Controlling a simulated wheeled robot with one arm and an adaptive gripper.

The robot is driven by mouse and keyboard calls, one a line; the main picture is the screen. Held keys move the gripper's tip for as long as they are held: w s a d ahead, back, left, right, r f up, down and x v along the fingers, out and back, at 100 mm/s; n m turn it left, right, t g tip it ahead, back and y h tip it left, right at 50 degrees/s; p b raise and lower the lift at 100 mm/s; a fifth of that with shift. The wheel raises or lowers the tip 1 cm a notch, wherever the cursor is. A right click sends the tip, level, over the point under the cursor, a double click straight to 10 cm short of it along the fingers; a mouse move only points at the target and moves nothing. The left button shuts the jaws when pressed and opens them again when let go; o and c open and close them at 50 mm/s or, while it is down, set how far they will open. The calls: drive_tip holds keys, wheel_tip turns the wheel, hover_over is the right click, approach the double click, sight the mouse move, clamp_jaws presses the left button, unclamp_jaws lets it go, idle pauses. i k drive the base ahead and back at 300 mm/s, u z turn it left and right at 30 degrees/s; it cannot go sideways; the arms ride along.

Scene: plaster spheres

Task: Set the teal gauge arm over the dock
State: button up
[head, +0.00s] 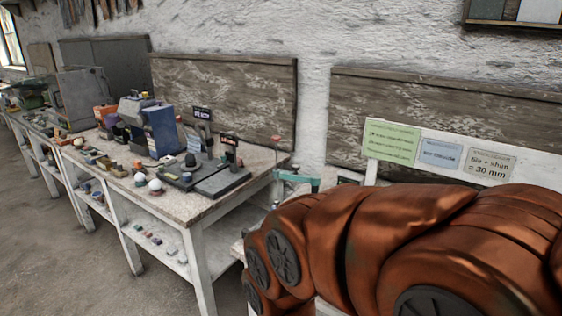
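The teal gauge arm (298,178) shows in the head view just past the right end of the workbench, next to a thin post with a red knob (276,139). Its lower part is hidden behind my copper-coloured arm, which fills the lower right. I cannot tell for sure which thing is the dock. My gripper is not in view.
Two whitish spheres (155,185) lie on the workbench (192,208) beside dark flat bases (222,182) with small signs. A blue machine (161,130) stands behind them. Note cards (392,143) are on a white board at right. Open floor lies at lower left.

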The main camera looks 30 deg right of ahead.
sight(315, 180)
drive_tip(key=u, duration=0.1)
drive_tip(key=i, duration=0.7)
drive_tip(key=u, duration=0.6)
